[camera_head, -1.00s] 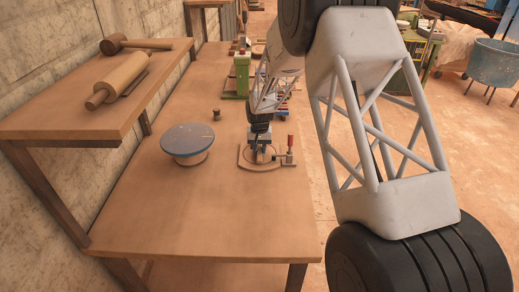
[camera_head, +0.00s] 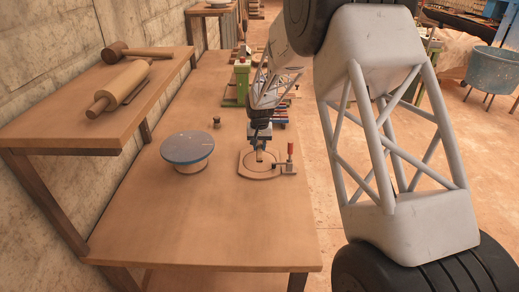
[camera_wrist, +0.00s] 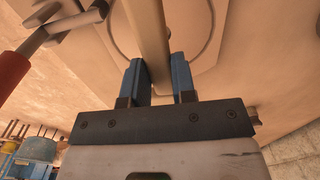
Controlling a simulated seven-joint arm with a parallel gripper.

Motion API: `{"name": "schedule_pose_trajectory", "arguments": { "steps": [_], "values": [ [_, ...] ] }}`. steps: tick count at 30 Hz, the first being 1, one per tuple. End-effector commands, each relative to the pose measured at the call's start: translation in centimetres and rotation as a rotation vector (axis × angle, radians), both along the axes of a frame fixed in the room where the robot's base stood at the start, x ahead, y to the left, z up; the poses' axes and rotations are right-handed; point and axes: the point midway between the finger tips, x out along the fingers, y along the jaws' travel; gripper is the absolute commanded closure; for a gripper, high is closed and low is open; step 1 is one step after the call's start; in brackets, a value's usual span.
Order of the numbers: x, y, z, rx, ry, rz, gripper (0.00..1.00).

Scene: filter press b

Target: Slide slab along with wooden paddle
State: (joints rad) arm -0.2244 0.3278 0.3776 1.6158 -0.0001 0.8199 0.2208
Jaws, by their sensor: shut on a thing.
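My gripper (camera_head: 260,142) points down over a pale tan piece with a ring outline (camera_head: 261,171), near the table's right edge. In the wrist view, my gripper's blue fingers (camera_wrist: 160,82) are closed on a long wooden bar, which looks like the paddle (camera_wrist: 148,28). The paddle's tip also shows in the head view (camera_head: 259,156), low over the ringed piece. I cannot tell whether it touches. The ringed piece, possibly the slab, shows behind the paddle in the wrist view (camera_wrist: 195,45).
A red-handled clamp (camera_head: 289,150) stands at the ringed piece's right edge. A round blue-topped turntable (camera_head: 187,147) is to the left, with a small weight-like object (camera_head: 217,122) behind it. A shelf holds a rolling pin (camera_head: 120,85) and a mallet (camera_head: 135,49). The table's front (camera_head: 210,225) is clear.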

Motion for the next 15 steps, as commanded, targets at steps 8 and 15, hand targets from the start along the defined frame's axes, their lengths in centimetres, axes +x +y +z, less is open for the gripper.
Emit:
{"name": "schedule_pose_trajectory", "arguments": {
  "steps": [8, 15],
  "values": [
    [0.0, 0.0, 1.6, 0.0, -0.001, 0.0, 1.0],
    [0.0, 0.0, 3.0, 0.0, 0.0, 0.0, 1.0]
  ]
}}
